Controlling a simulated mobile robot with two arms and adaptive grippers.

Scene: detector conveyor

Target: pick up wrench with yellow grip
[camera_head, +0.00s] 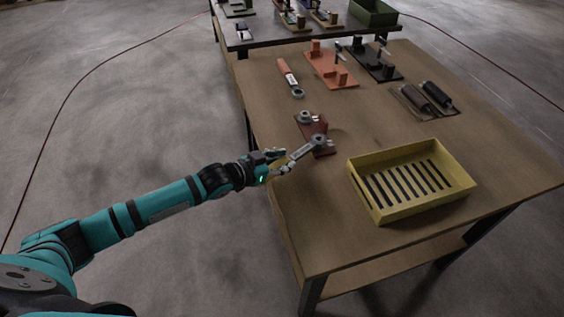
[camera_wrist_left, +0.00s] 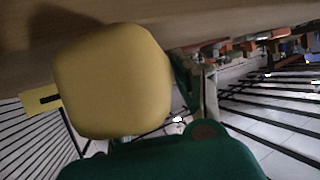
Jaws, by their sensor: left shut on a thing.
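The wrench with the yellow grip (camera_head: 303,153) is in my left gripper (camera_head: 278,163) at the left edge of the wooden table in the head view. The gripper is shut on its yellow handle end. The metal shaft and ring head point right and up, over or close by a dark red holder (camera_head: 324,148). I cannot tell whether the wrench touches the holder. In the left wrist view the yellow grip (camera_wrist_left: 115,80) fills much of the middle, very close to the camera. My right gripper is not in view.
A yellow slotted crate (camera_head: 412,181) stands at the right front of the table. An orange-handled wrench (camera_head: 289,77) lies farther back. An orange fixture (camera_head: 331,68), a black fixture (camera_head: 374,64) and dark cylinders on a plate (camera_head: 428,97) lie beyond. The table front is clear.

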